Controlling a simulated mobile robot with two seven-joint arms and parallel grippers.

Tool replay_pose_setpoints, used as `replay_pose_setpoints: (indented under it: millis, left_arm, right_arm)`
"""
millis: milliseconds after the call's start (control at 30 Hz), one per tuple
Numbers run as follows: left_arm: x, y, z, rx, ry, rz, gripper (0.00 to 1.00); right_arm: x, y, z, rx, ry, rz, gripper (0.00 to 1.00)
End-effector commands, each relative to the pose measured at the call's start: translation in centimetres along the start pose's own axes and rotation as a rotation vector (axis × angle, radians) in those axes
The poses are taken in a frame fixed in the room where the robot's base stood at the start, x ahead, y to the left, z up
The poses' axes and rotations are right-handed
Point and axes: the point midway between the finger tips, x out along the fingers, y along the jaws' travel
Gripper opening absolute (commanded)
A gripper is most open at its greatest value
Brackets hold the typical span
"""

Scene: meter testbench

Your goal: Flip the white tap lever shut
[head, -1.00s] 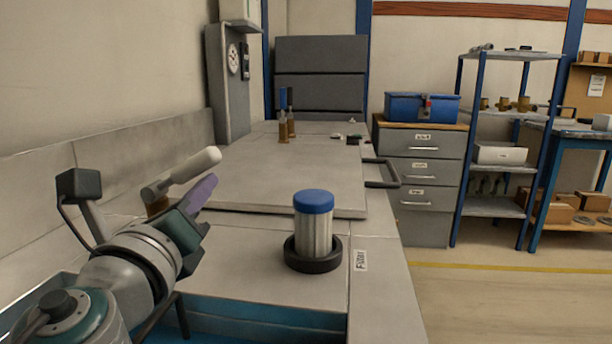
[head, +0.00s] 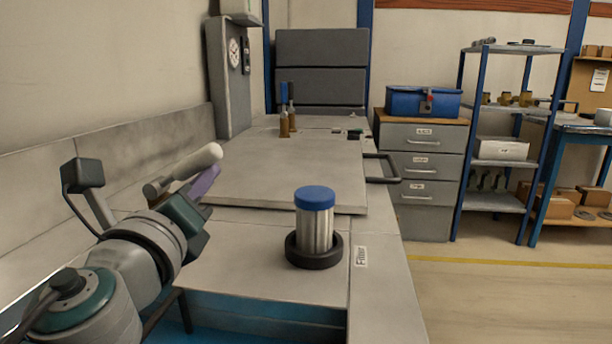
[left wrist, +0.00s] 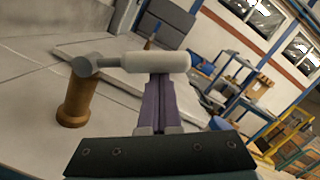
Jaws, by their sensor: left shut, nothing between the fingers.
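The white tap lever (head: 198,162) sticks out to the right and slightly up from its grey hub at the left of the bench. In the left wrist view the lever (left wrist: 155,62) lies across the picture, its hub on top of a brass post (left wrist: 78,98). My left gripper (head: 208,182) is shut and empty, its purple fingers right beside the lever in the head view. In the left wrist view the fingers (left wrist: 160,85) reach up to the lever's underside in the picture; I cannot tell whether they touch it. The right gripper is not in view.
A blue-capped filter (head: 315,218) stands in a black ring on the bench, right of my left arm. A grey gauge post (head: 228,75) rises by the wall. The raised grey plate (head: 280,180) is mostly clear.

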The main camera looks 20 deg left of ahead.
Motion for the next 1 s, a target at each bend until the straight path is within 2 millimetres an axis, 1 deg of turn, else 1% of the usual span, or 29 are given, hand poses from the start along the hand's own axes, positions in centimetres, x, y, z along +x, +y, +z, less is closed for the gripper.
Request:
replay_pose_setpoints:
  millis: [267, 467, 733, 1000]
  left_arm:
    - [0.1, -0.2, 0.7, -0.057, -0.003, 0.008, 0.00]
    - [0.2, -0.5, 1.7, -0.155, -0.004, 0.021, 0.00]
    - [0.5, -0.8, 3.8, -0.391, -0.003, 0.053, 0.00]
    - [0.8, -0.3, 5.9, -0.640, -0.003, 0.088, 0.00]
  right_arm:
    - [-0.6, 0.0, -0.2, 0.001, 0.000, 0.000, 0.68]
    - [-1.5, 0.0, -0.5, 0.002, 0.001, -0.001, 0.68]
    - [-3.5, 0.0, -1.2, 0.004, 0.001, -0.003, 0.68]
    - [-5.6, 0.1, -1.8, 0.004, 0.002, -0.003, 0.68]
